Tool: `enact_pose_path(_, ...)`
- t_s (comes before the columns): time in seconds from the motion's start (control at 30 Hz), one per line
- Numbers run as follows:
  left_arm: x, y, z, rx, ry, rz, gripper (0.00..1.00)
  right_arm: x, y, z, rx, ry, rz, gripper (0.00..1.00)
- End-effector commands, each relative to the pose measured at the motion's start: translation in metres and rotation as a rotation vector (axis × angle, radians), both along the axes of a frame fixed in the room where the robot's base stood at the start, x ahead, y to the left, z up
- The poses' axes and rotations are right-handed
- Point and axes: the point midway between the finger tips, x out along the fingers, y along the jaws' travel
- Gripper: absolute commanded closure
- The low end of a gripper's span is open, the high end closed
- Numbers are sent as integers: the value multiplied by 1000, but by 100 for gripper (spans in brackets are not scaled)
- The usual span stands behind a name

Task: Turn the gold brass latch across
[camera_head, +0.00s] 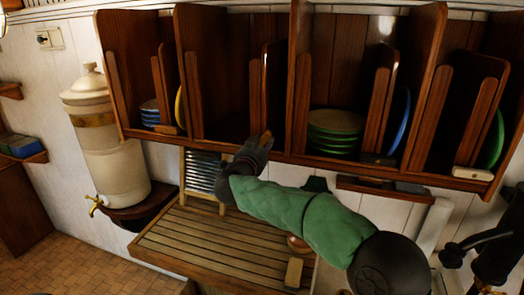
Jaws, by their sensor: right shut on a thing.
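A wooden plate rack (230,140) spans the upper wall, with small turning latches along its lower front edge. My right gripper (262,146), dark grey on a green-sleeved arm, reaches up to the rack's lower edge below the second compartment from the left. It is shut on a small gold-brown latch (266,138), the brass one as far as I can tell. The fingers cover most of it, so its exact angle is unclear. Other latches are a brownish one (168,129), a dark one (378,159) and a cream one (471,173). My left gripper is not in view.
A cream water urn (115,150) with a brass tap is at left. A slatted wooden board (195,240) lies below my arm. A black fixture (490,250) is at lower right.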

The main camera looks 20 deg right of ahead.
Motion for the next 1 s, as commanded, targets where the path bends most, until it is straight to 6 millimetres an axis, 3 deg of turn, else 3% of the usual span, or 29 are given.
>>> enact_pose_path(0.6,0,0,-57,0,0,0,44,-1,-1,-11,482,-327,0,97)
enact_pose_path(1.0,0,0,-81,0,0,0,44,0,-1,-14,714,-483,-1,97)
